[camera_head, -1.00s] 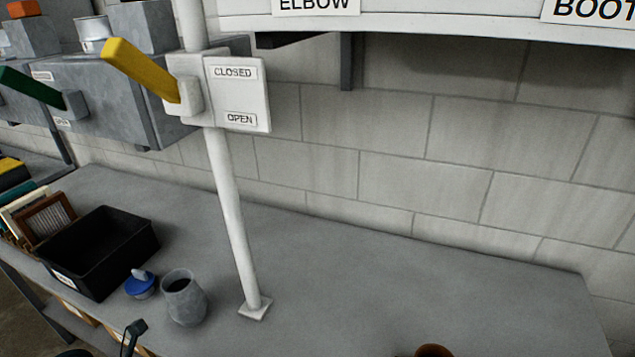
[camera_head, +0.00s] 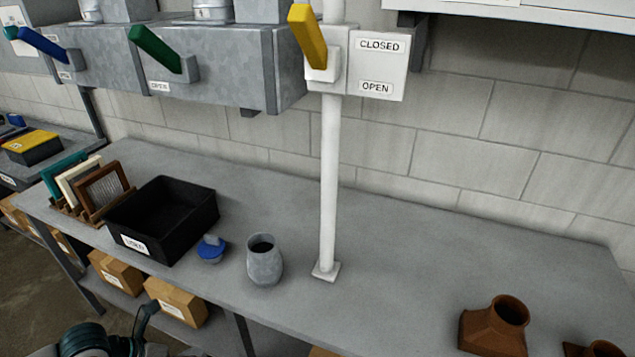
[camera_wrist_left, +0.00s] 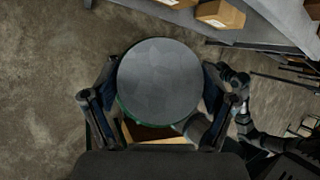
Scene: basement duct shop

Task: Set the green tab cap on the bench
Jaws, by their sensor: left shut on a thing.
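In the left wrist view, a round grey disc with a green rim, the green tab cap (camera_wrist_left: 158,82), sits between the fingers of my left gripper (camera_wrist_left: 160,90), which is shut on it. Its flat face is toward the camera, and its tab is hidden. Floor shows behind it. The bench (camera_head: 400,265) is a long grey top in the head view. Part of my left gripper (camera_head: 140,325) shows at the bottom left of the head view, in front of and below the bench edge. My right gripper is not in view.
On the bench stand framed panels (camera_head: 90,185), a black bin (camera_head: 165,240), a blue cap (camera_head: 211,249), a grey jar (camera_head: 264,262), a white post (camera_head: 328,190) and a brown fitting (camera_head: 495,328). Bare bench lies right of the post. Boxes (camera_head: 177,300) sit below.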

